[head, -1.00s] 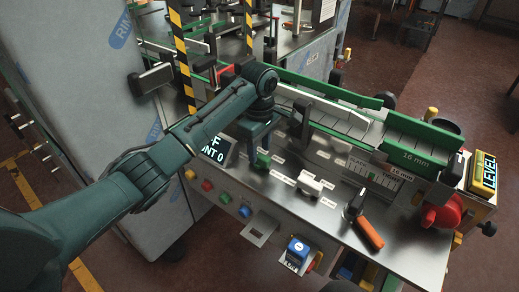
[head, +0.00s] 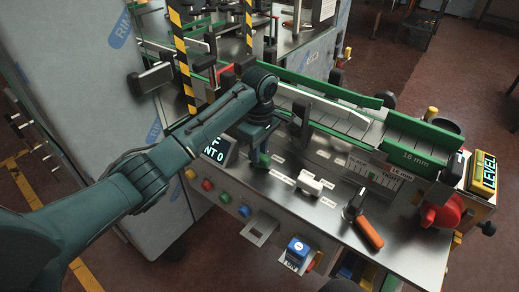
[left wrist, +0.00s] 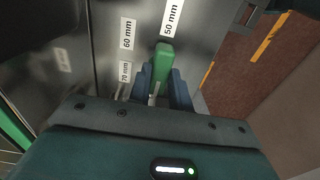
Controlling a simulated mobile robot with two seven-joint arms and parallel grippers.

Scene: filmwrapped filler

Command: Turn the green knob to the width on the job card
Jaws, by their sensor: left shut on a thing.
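The green knob (head: 262,159) stands on the steel panel beneath my left gripper (head: 260,150). The knob also shows in the left wrist view (left wrist: 163,63), between the two dark blue fingers of my left gripper (left wrist: 160,88), which is shut on it. The knob's upper end lies near the lower end of the "50 mm" label (left wrist: 172,18). The "60 mm" label (left wrist: 128,33) and "70 mm" label (left wrist: 125,72) are to its left. I cannot make out a job card showing a width for this knob. My right gripper is not in view.
A small display (head: 216,150) is close left of my gripper. A red knob (head: 442,211) is at the far right.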

